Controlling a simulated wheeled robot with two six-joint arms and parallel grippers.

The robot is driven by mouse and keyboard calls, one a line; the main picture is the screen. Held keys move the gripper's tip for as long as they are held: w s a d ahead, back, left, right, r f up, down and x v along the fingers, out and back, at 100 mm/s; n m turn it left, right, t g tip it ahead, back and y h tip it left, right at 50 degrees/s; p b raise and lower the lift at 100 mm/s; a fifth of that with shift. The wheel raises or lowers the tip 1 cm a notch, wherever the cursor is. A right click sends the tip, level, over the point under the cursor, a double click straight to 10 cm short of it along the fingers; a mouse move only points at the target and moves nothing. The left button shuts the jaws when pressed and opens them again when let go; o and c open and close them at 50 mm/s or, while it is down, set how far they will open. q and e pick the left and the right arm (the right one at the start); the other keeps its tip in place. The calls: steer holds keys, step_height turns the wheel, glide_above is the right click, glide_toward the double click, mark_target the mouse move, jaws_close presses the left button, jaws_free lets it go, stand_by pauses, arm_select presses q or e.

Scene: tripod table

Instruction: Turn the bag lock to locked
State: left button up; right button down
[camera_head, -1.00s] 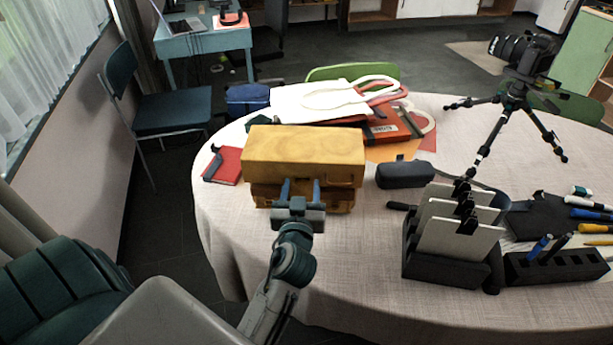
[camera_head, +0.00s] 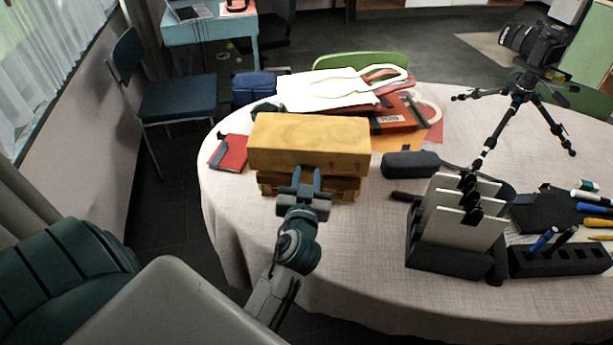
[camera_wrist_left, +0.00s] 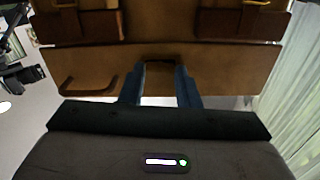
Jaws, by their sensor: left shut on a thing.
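A tan, boxy leather bag (camera_head: 310,143) stands on the near left part of the round table. Its front, with darker straps, faces me and fills the upper part of the left wrist view (camera_wrist_left: 200,60). My left gripper (camera_head: 309,180) is at the lower middle of the bag's front. In the left wrist view its two blue fingers (camera_wrist_left: 160,90) stand on either side of a small brown piece at the bag's front, likely the lock, and are shut on it. The lock's turn position cannot be made out. My right gripper is not in view.
A black card stand (camera_head: 447,258) and pen holder (camera_head: 560,262) are right of the bag. A dark case (camera_head: 411,164) lies beside it, a red notebook (camera_head: 229,152) to its left. White and red bags (camera_head: 325,90) lie behind. A camera tripod (camera_head: 520,95) stands far right.

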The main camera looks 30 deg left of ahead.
arm_select(q)
steer(key=shift+m, duration=1.2)
steer(key=shift+m+p, duration=0.4)
steer(key=shift+m, duration=0.5)
steer(key=shift+d+m+p, duration=0.1)
steer(key=shift+m+p, duration=0.2)
steer(key=shift+m, duration=0.6)
steer(key=m+p, duration=0.3)
steer(key=m, duration=0.5)
steer(key=shift+w+m, duration=0.1)
steer(key=shift+m, duration=0.2)
steer(key=shift+f+m+p, duration=0.1)
steer(key=shift+m+p, duration=0.2)
steer(key=shift+m, duration=0.6)
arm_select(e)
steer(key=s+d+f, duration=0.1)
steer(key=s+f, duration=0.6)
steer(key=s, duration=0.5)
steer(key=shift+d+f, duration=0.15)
arm_select(q)
steer(key=shift+f+m, duration=0.1)
steer(key=shift+m, duration=0.2)
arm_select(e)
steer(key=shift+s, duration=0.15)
arm_select(q)
steer(key=o, duration=1)
